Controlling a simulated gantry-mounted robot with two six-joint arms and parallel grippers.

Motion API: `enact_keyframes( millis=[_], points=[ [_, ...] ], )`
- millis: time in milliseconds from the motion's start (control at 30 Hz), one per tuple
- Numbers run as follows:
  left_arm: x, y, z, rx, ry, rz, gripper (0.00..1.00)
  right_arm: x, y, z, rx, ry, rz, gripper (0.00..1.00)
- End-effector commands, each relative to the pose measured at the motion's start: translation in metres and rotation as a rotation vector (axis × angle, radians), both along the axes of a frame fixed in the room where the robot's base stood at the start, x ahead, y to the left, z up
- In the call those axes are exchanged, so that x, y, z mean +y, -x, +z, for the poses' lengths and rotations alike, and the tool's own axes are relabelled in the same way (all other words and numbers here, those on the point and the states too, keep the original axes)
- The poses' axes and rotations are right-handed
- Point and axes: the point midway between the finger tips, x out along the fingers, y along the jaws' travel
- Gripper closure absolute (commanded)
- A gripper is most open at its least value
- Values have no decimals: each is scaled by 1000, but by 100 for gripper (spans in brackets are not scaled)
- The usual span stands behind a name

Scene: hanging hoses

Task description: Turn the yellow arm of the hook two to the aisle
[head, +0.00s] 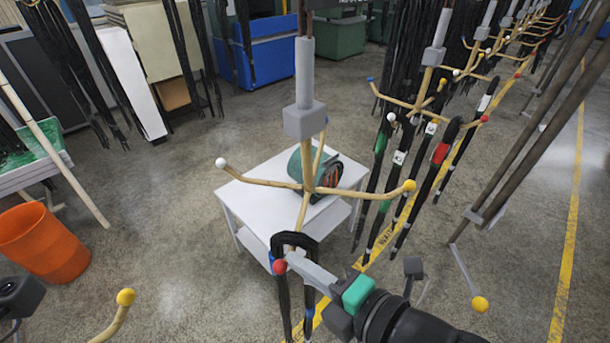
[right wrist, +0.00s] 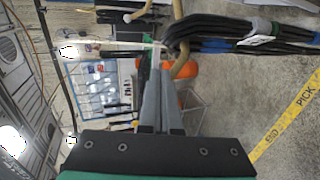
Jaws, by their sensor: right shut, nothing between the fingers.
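The central hook (head: 308,184) hangs from a grey block and has several wooden arms. Its yellow-tipped arm (head: 370,192) points right, toward the yellow floor line. The white-tipped arm (head: 258,180) points left, the blue-tipped one (head: 324,138) points back, and the red-tipped one (head: 302,212) points to the front. A black hose bundle (head: 296,240) hangs on the red-tipped arm and also shows in the right wrist view (right wrist: 225,35). My right gripper (head: 290,259) is shut and empty beside the red tip and hose. In the right wrist view its fingers (right wrist: 158,75) are together.
A white table (head: 256,203) stands beneath the hook. Another hook's yellow-tipped arm (head: 118,318) shows at bottom left. More hooks with hoses (head: 398,150) line the back right. Slanted poles (head: 530,140) stand at right. An orange bin (head: 42,243) stands at left.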

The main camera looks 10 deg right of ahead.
Motion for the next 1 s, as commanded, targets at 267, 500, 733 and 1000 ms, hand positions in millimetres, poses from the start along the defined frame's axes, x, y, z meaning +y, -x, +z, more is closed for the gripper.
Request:
enact_keyframes(
  millis=[267, 500, 733, 1000],
  points=[
    [0, 0, 0, 0, 0, 0, 50, 27, -5, 0, 2, -1, 7, 100],
    [0, 0, 0, 0, 0, 0, 50, 46, -13, 0, 1, 0, 5, 100],
    [0, 0, 0, 0, 0, 0, 50, 55, -18, 1, 0, 0, 2, 100],
    [0, 0, 0, 0, 0, 0, 50, 45, -17, 21, -4, -2, 1, 100]
  ],
)
